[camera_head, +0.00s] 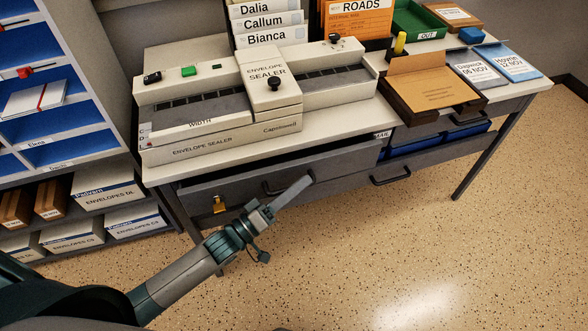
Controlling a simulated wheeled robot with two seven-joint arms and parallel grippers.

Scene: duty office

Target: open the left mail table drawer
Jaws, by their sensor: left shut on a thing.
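The left mail table drawer (235,190) is a grey front under the left part of the mail table (340,140). A dark gap shows along its top edge, so it stands a little way out. Its dark bar handle (266,187) is at the middle of the front. My left gripper (289,193) comes up from the lower left and is shut on the handle; its fingers hide part of the bar. A small yellow tag or lock (218,204) sits on the drawer front, left of the handle. My right gripper is not in view.
The envelope sealer (200,145) stands on the table above the drawer. A second drawer (430,163) with its own handle (390,180) is to the right, with blue contents visible. Shelves (75,110) with envelope boxes stand at left. The speckled floor in front is clear.

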